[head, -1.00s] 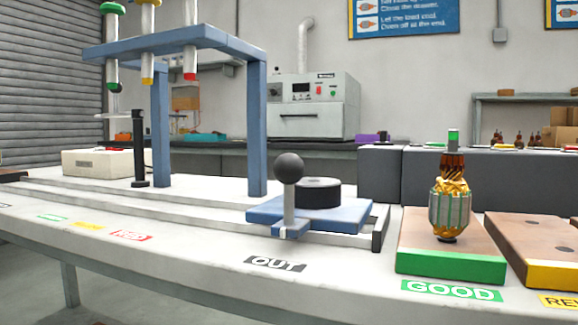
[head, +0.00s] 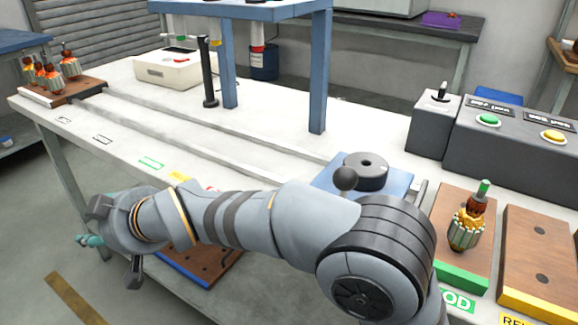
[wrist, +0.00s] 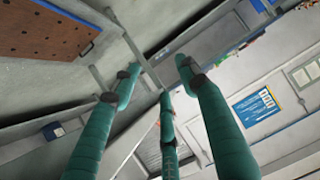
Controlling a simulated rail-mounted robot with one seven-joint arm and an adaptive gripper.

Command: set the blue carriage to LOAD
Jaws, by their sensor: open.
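The blue carriage (head: 398,182) is at the right end of the rail track (head: 240,142), in the head view. It bears a black round hub (head: 365,171) and a handle with a dark ball knob (head: 345,178). My arm passes in front of it and hides its front side and the label there. My gripper (head: 92,240) is far to the left, off the table's front edge and apart from the carriage. In the wrist view, the teal fingers of my gripper (wrist: 160,76) are spread and empty; no carriage shows there.
A blue frame (head: 319,70) stands over the track. An armature (head: 467,222) stands on the green-edged board (head: 452,276) at right, beside a yellow-edged board (head: 538,255). Button boxes (head: 515,150) are behind. More armatures (head: 48,72) stand at far left. The left front table strip is clear.

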